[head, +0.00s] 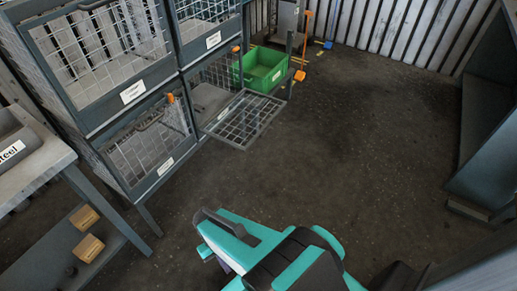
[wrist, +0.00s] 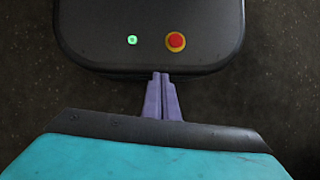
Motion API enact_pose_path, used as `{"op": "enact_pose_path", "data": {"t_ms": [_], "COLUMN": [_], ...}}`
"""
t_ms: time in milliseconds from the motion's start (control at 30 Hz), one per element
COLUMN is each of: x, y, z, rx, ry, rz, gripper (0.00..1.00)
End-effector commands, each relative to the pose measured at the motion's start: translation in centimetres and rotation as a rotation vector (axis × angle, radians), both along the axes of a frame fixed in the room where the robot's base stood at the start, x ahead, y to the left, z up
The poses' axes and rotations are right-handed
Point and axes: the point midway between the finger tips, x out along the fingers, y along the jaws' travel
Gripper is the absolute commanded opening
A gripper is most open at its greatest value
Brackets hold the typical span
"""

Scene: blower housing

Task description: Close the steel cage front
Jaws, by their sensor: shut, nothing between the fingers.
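A rack of mesh cages (head: 88,128) stands at the left in the head view, with a white label on each front. The labels are too small to read, so I cannot tell which cage is steel. The lower right cage has its mesh front (head: 243,119) swung open, sticking out from the rack over the floor. The other visible fronts look closed. My gripper (wrist: 161,77) is shut and empty in the wrist view, its purple fingers together. In the head view my teal arm is low in the middle, well apart from the open front, and the fingertips are mostly hidden.
A green crate (head: 264,72) stands just behind the open front. A bench (head: 35,165) with a tray labelled "steel" is at the left, with wooden blocks (head: 88,247) on its lower shelf. A dark cabinet (head: 490,140) stands at the right. The middle floor (head: 350,150) is clear.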

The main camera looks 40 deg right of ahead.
Motion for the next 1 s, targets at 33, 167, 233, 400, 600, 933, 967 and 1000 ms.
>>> {"op": "enact_pose_path", "data": {"t_ms": [33,167,233,400,600,933,967,1000], "x": [0.6,2.2,3.4,6.7,11.2,18.7,19.3,20.1], "y": [0.2,0.6,0.7,0.5,-0.9,-6.6,-7.3,-8.3], "z": [-1.1,-2.6,-3.4,-4.9,-5.9,-6.1,-6.0,-6.0], "rx": [0.013,0.058,0.087,0.169,0.28,0.503,0.527,0.559], "ry": [0.0,0.001,0.003,0.013,0.029,0.062,0.066,0.071], "rz": [-0.049,-0.221,-0.329,-0.598,-0.901,-1.361,-1.4,-1.451], "gripper": [0.0,0.0,0.0,0.0,0.0,0.0,0.0,0.0]}}
